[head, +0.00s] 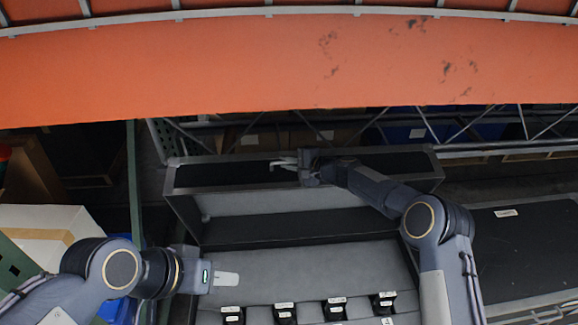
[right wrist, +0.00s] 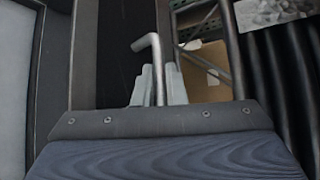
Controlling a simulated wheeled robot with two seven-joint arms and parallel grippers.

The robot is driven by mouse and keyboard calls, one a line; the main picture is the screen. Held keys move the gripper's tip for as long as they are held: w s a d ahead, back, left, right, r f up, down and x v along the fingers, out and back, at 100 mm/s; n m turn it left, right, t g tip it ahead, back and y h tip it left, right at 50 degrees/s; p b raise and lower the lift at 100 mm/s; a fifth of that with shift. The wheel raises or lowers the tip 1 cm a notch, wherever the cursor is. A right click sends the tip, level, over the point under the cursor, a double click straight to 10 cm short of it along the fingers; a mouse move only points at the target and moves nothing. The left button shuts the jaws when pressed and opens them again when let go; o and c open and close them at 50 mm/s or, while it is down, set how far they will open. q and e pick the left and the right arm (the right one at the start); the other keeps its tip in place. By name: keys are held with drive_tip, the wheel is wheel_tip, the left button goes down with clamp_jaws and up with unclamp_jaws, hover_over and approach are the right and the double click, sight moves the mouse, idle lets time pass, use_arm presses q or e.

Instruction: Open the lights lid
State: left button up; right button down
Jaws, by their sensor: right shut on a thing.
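A long grey tote or lid with a dark frame (head: 183,207) lies across the middle of the head view. I cannot tell which part is the lights lid. My right gripper (head: 284,162) is over its far side, shut on a thin bent metal rod. In the right wrist view the rod (right wrist: 153,42) stands between the pale fingers (right wrist: 155,88) and bends left at its top. My left gripper (head: 228,279) is over the grey surface near the left edge, its pale fingers pointing right. They are seen edge-on, and nothing shows in them.
Several black buckles with white labels (head: 284,312) line the near edge. A dark lid with a label (head: 520,245) lies at the right. An orange beam (head: 250,75) crosses above. A white box (head: 45,230) stands at the left. Shelving with boxes is behind.

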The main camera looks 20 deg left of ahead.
drive_tip(key=shift+a+f, duration=0.1)
drive_tip(key=shift+f, duration=0.1)
drive_tip(key=c, duration=1.5)
unclamp_jaws()
drive_tip(key=shift+w, duration=0.1)
drive_tip(key=b+v, duration=0.2)
drive_tip(key=v, duration=0.5)
drive_tip(key=shift+b, duration=0.3)
drive_tip(key=shift+d+r, duration=0.25)
drive_tip(key=shift+d, duration=0.15)
